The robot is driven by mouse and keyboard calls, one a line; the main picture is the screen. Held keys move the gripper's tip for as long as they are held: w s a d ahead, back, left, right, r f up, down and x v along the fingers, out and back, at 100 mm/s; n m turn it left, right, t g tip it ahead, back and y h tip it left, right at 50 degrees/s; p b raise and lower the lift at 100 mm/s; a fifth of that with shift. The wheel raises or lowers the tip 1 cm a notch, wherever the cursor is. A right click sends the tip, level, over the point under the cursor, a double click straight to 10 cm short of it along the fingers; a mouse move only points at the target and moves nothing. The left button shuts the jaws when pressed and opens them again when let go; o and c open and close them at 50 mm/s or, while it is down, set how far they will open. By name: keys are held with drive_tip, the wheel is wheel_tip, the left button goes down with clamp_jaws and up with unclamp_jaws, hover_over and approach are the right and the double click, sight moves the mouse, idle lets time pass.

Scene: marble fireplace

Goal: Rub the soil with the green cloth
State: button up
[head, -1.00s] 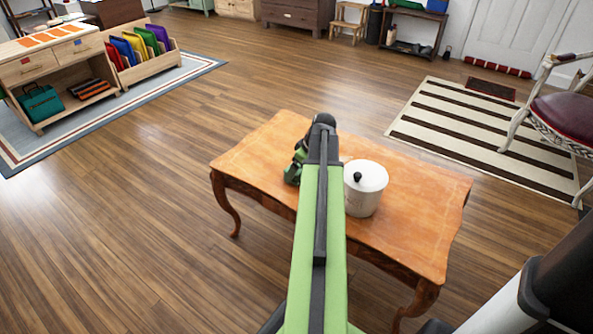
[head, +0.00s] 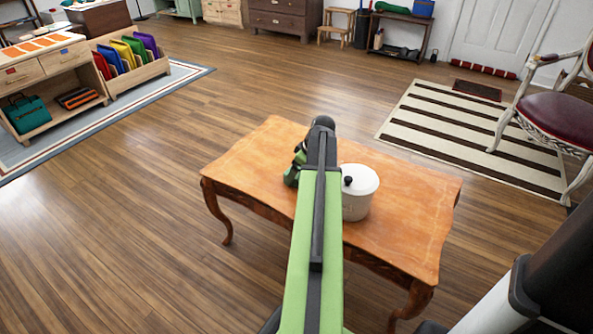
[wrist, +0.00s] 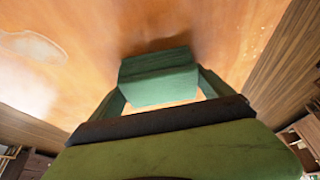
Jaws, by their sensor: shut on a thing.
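The green cloth (wrist: 158,78) is a folded dark-green block in the wrist view. My gripper (wrist: 162,90) is shut on it, a finger at each side. The cloth is close over the orange-brown wooden table (wrist: 225,30), with a dark shadow at its far edge; I cannot tell whether it touches. A pale, outlined patch (wrist: 35,46) lies on the tabletop at the left; I cannot tell whether it is soil or a reflection. In the head view my gripper (head: 294,176) is over the table's left part, and my arm hides much of it and the cloth.
A white lidded pot (head: 358,192) with a black knob stands on the table, right beside my arm. The table's right part is clear. Wooden floor surrounds it. A striped rug (head: 470,135) and a red-seated chair (head: 555,120) are at the right.

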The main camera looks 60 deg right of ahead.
sight(279, 192)
drive_tip(key=shift+s+a, duration=0.2)
drive_tip(key=shift+a, duration=4.75)
drive_tip(key=shift+r, duration=0.15)
wheel_tip(279, 192, up, 6)
drive_tip(key=p, duration=0.6)
wheel_tip(279, 192, up, 3)
drive_tip(key=p, duration=0.3)
